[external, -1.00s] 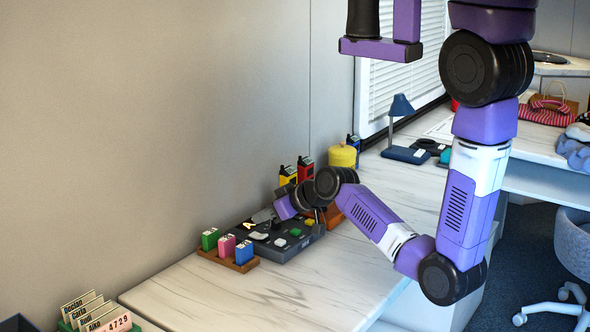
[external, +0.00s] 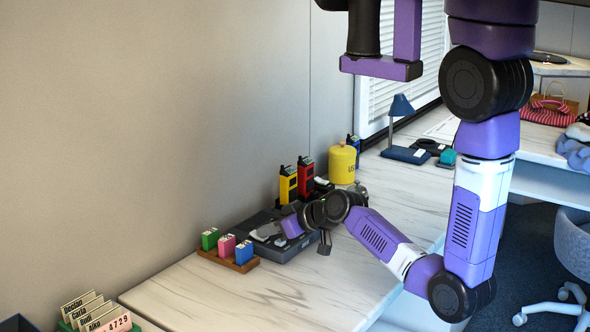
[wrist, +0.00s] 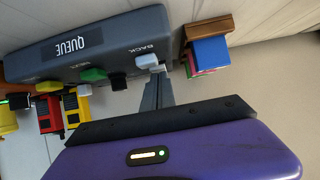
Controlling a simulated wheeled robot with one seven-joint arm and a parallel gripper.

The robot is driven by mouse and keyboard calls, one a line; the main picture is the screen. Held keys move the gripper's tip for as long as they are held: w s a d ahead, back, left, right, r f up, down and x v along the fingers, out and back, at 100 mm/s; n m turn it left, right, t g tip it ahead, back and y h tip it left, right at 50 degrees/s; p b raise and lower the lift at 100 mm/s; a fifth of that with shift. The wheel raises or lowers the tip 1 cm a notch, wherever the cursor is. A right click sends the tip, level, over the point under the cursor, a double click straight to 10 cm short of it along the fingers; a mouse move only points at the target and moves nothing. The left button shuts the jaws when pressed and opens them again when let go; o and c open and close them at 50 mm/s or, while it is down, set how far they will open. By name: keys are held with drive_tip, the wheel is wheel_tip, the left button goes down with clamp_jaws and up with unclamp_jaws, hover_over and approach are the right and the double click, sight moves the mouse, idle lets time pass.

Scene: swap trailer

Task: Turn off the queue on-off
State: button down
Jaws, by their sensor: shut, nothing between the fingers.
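The queue console (external: 290,248) is a dark grey box on the marble desk, and my wrist covers part of it in the external view. In the wrist view the console (wrist: 35,66) carries a dark QUEUE label, and the word BACK near one end. No on-off label is legible. My gripper (wrist: 157,78) is shut and empty, its tips close to the white control; I cannot tell whether they touch.
A wooden rack with green, pink and blue blocks (external: 243,252) stands left of the console. Yellow (external: 288,185) and red (external: 306,178) radios and a yellow canister (external: 342,165) stand behind it. The desk's front left is clear.

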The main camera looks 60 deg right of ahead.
sight(268, 242)
drive_tip(key=shift+r+p, duration=0.75)
drive_tip(key=shift+r, duration=0.1)
wheel_tip(268, 242, up, 4)
drive_tip(key=p, duration=0.3)
drive_tip(key=shift+w+p, duration=0.1)
drive_tip(key=shift+p, duration=0.25)
drive_tip(key=s+f+b+v, duration=0.1)
drive_tip(key=v, duration=0.8)
drive_tip(key=shift+s+f+b, duration=0.25)
drive_tip(key=shift+s+b, duration=0.05)
drive_tip(key=shift+b, duration=0.1)
